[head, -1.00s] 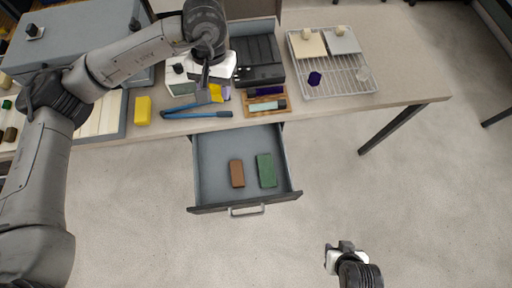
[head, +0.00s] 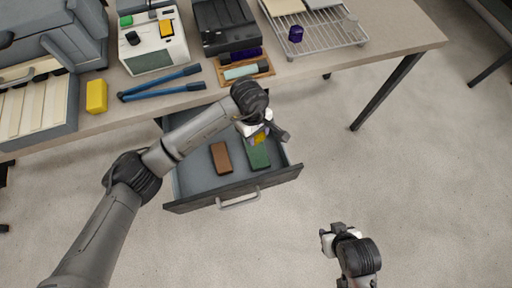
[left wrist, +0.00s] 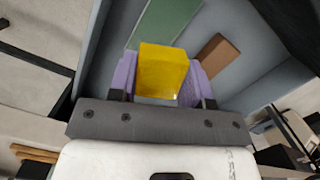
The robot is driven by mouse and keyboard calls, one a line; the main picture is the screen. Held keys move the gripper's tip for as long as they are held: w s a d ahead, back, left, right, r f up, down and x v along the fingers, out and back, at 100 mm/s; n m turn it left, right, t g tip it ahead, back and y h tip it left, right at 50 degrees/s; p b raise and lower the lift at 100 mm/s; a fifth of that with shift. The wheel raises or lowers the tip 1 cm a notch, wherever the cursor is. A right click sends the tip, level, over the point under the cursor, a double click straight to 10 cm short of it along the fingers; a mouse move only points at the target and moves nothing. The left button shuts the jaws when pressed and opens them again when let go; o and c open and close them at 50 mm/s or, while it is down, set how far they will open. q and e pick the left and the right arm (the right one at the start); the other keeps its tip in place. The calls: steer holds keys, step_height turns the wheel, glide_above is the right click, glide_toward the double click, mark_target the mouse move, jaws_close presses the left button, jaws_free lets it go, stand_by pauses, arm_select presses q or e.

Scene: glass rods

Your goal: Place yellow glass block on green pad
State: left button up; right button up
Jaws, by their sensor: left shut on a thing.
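My left gripper (head: 262,134) is over the open drawer (head: 192,181). In the left wrist view its purple fingers (left wrist: 158,82) are shut on the yellow glass block (left wrist: 162,70). The block also shows in the head view, where the gripper partly hides it (head: 259,139). The green pad (head: 259,159) lies in the drawer, below the held block in the head view. It also shows in the left wrist view (left wrist: 166,22), beyond the block. My right gripper (head: 334,238) is away from the drawer, over the floor; its fingers are too small to read.
A wooden tray (head: 263,76) and a wire rack (head: 320,45) stand further right. The floor at right is clear.

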arm_select(q)
glide_above(257, 150)
step_height(257, 150, down, 4)
steer(key=shift+w+a+f, duration=0.1)
steer(key=shift+w+f, duration=0.05)
steer(key=shift+f, duration=0.05)
steer(key=shift+f+b, duration=0.4)
steer(key=shift+f, duration=1.55)
steer(key=shift+f, duration=0.15)
steer(key=o, duration=1)
